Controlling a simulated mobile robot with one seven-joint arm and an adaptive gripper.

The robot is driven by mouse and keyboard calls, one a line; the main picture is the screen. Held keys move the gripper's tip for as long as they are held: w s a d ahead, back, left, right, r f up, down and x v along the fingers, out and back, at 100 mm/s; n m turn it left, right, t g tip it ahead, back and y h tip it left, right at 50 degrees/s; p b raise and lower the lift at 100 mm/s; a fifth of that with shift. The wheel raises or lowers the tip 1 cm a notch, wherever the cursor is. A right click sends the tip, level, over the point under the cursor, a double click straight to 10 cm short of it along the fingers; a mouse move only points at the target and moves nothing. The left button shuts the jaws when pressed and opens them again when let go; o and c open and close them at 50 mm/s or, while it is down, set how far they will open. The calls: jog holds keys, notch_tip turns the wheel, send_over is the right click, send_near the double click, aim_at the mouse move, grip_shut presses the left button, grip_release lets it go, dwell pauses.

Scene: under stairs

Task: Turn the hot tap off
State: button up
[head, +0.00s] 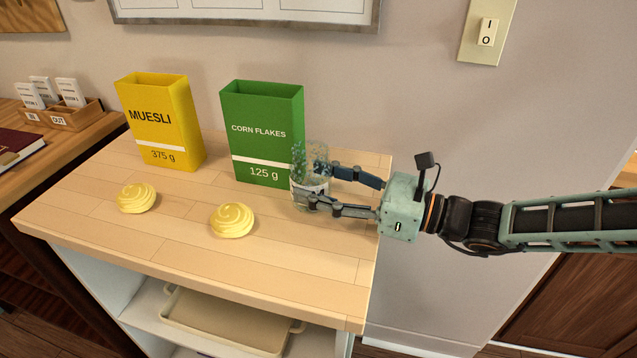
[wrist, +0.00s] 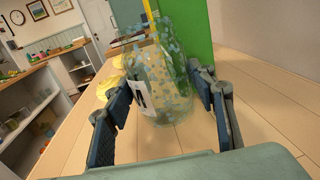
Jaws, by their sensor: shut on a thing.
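No tap shows in either view. My gripper (head: 314,185) reaches in from the right over the wooden worktop (head: 290,256). Its two fingers are shut on a clear, speckled glass jar (head: 308,157) with a pale label round its lower part. In the wrist view the jar (wrist: 158,92) stands between the fingers (wrist: 160,100), one on each side, with a white label on its left. The jar is upright, at or just above the worktop; I cannot tell if it touches. It is close to the right front of the green corn flakes box (head: 262,112).
A yellow muesli box (head: 166,125) stands at the back left. Two yellow swirled buns (head: 136,197) (head: 232,220) lie in front of the boxes. A wall switch (head: 487,32) is at upper right. A tray (head: 222,318) sits on the shelf below. The worktop's front right is clear.

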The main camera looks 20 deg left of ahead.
aim_at(331, 171)
notch_tip(331, 171, up, 3)
jog(key=shift+w+d+r+p, duration=0.1)
jog(key=shift+d+p, duration=0.05)
jog(key=shift+p, duration=0.65)
jog(key=w+d+r+p, duration=0.2)
jog(key=d+r+p, duration=0.55)
jog(key=d, duration=0.65)
jog(key=w+d+f+m+t+h+b, duration=0.1)
jog(key=w+d+f+m+t+h, duration=0.15)
jog(key=w+d+f+t, duration=0.4)
jog(key=w+d+f+m+t+h, duration=0.1)
jog(key=w+d+f+m+t, duration=0.25)
jog(key=d+f, duration=0.55)
notch_tip(331, 171, up, 12)
jog(key=d+m+p, duration=0.1)
jog(key=p, duration=1.6)
jog(key=shift+s+d+r+p, duration=0.2)
jog(key=shift+s+d+p, duration=0.1)
jog(key=shift+s+d, duration=0.1)
jog(key=shift+a, duration=0.15)
